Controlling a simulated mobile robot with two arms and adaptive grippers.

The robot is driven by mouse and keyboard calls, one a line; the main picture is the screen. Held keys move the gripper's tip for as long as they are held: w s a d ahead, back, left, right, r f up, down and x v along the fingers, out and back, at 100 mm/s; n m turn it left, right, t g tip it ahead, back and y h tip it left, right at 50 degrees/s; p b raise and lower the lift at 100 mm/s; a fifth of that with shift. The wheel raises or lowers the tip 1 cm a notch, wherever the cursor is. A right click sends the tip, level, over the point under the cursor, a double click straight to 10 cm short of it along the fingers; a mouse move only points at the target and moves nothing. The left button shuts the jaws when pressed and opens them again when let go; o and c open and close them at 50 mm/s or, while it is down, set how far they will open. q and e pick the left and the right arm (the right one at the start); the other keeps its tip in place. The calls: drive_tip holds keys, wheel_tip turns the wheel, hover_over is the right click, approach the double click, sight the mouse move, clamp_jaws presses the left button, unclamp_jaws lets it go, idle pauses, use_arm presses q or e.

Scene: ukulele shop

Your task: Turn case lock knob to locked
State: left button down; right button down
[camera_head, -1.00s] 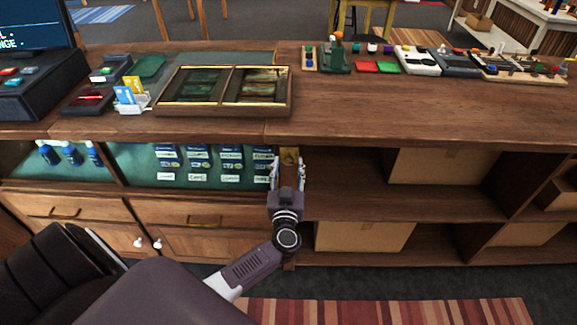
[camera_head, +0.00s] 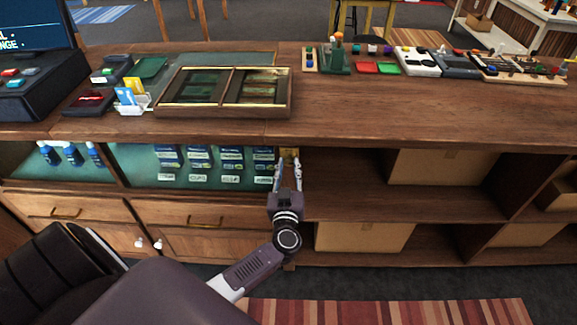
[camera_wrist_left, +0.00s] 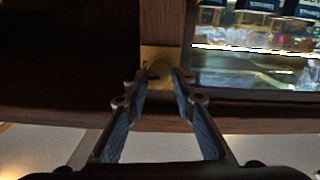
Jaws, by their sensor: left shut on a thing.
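The case lock knob (camera_wrist_left: 160,70) is a small brass-yellow knob on a yellow plate, set on the wooden post beside the glass display case (camera_head: 190,166). My left gripper (camera_head: 288,163) reaches up to this post from below in the head view, where its fingers mostly cover the knob. In the left wrist view, the fingertips of my left gripper (camera_wrist_left: 160,80) stand on both sides of the knob and are closed on it. A dark mark shows low on the knob, but its lock position is hard to read. My right gripper is not in view.
The wooden counter (camera_head: 400,115) overhangs the case and carries a framed display box (camera_head: 222,112). Open shelves with cardboard boxes (camera_head: 362,236) lie to the right of the post. Drawers (camera_head: 75,210) sit below the case. A striped rug (camera_head: 400,311) lies on the floor.

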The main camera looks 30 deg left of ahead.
use_arm(q)
drive_tip(key=n, duration=0.3)
drive_tip(key=shift+p, duration=0.4)
drive_tip(key=n, duration=0.4)
drive_tip(key=shift+f, duration=0.1)
drive_tip(key=n, duration=0.2)
drive_tip(key=n+b, duration=0.1)
drive_tip(key=n, duration=0.1)
drive_tip(key=shift+s+a+f+n, duration=0.1)
drive_tip(key=shift+f+n, duration=0.05)
drive_tip(key=shift+n, duration=0.15)
drive_tip(key=n+b, duration=0.1)
drive_tip(key=n, duration=0.4)
drive_tip(key=c, duration=1.7)
unclamp_jaws()
drive_tip(key=shift+o, duration=0.2)
